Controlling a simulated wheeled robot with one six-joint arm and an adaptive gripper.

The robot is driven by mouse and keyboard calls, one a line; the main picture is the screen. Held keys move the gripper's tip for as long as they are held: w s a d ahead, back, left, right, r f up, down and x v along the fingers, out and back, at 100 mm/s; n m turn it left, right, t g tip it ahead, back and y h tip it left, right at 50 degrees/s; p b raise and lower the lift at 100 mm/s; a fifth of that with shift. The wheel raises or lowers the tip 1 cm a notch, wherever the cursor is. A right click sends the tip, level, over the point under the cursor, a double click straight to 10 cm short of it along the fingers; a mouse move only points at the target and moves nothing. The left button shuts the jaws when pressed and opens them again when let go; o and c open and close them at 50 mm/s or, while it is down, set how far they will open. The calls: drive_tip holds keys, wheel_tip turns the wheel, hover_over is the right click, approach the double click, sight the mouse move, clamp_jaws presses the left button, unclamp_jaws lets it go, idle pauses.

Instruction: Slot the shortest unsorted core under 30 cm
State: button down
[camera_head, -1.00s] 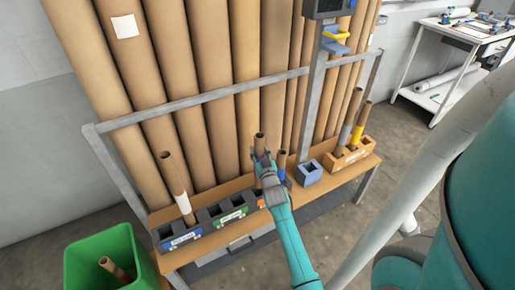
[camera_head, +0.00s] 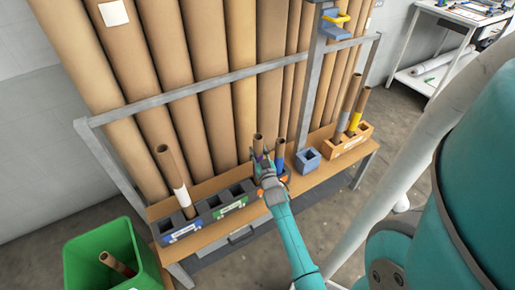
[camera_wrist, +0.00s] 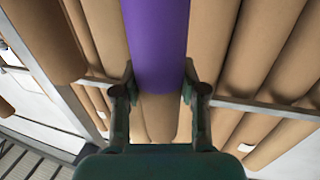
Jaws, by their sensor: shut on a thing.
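My gripper (camera_head: 264,168) is shut on a brown core (camera_head: 258,142) with a purple band. The band fills the upper middle of the wrist view (camera_wrist: 158,40) between my fingers (camera_wrist: 158,100). The core stands about upright over the shelf; my gripper hides its lower end, so I cannot tell whether it sits in a slot. Close to its right is a core with a blue band (camera_head: 280,160). A dark slot block with a blue label (camera_head: 180,236) holds a white-banded core (camera_head: 174,178), tilted. A green-labelled block (camera_head: 234,206) has open slots.
A small blue-grey single holder (camera_head: 307,160) is empty. An orange block (camera_head: 348,143) holds cores with grey and yellow bands. A green bin (camera_head: 98,258) contains a brown core (camera_head: 112,262). Tall brown rolls (camera_head: 212,100) stand behind a grey rail (camera_head: 200,86).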

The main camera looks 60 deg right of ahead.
drive_tip(key=shift+f, duration=3.75)
drive_tip(key=c, duration=0.6)
unclamp_jaws()
drive_tip(key=shift+o, duration=0.2)
drive_tip(key=shift+s+a, duration=0.1)
drive_tip(key=v, duration=1.1)
drive_tip(key=shift+s+a, duration=0.25)
